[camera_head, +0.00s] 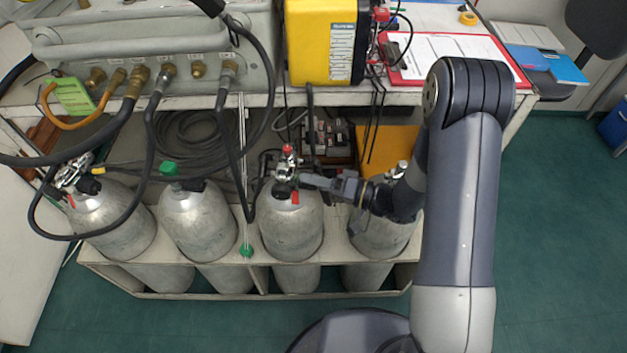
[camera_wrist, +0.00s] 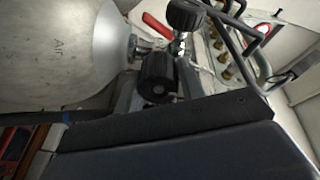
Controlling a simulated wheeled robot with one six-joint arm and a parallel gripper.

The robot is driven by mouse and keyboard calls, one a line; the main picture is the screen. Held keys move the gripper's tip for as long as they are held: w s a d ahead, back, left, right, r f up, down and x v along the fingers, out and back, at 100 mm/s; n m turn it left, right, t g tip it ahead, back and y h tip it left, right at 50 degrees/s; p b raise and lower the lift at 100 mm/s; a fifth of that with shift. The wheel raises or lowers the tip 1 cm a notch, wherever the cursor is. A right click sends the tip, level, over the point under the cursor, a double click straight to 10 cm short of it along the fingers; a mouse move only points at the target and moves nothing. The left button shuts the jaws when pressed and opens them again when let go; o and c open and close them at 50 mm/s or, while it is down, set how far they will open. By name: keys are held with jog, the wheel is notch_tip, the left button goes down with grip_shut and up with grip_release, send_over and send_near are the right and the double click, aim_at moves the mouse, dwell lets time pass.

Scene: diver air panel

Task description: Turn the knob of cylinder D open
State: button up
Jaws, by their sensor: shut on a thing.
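Several grey cylinders stand in a row in the rack. My gripper (camera_head: 303,182) reaches in from the right to the valve of the third cylinder from the left (camera_head: 291,228). No letter can be read on it, so I cannot tell whether it is cylinder D. In the wrist view, a black ribbed knob (camera_wrist: 157,77) sits between my gripper's fingers, which are shut on it. A second black knob (camera_wrist: 185,15) and a red tag (camera_wrist: 157,27) are beyond.
The white rack (camera_head: 255,277) holds the cylinders. Another cylinder (camera_head: 381,237) stands under my forearm on the right. Black hoses (camera_head: 150,150) hang over the left cylinders. A bench with a yellow box (camera_head: 307,45) is above. The green floor (camera_head: 560,220) at right is clear.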

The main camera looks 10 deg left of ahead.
jog(key=n+b, duration=0.3)
jog(key=n, duration=0.1)
jog(key=shift+f+n+b, duration=0.2)
jog(key=shift+n+b, duration=0.1)
jog(key=shift+b, duration=0.05)
jog(key=n+b, duration=0.3)
jog(key=n, duration=0.1)
jog(key=shift+n+y+b, duration=0.4)
jog(key=n+g+b, duration=0.1)
jog(key=n+b, duration=0.3)
jog(key=n, duration=0.1)
jog(key=shift+n+b, duration=0.3)
jog(key=shift+b, duration=0.05)
jog(key=shift+r+n+b, duration=0.1)
jog(key=shift+n+b, duration=1.05)
jog(key=shift+n, duration=0.25)
jog(key=o, duration=1)
notch_tip(320, 180, up, 10)
jog(key=p, duration=0.4)
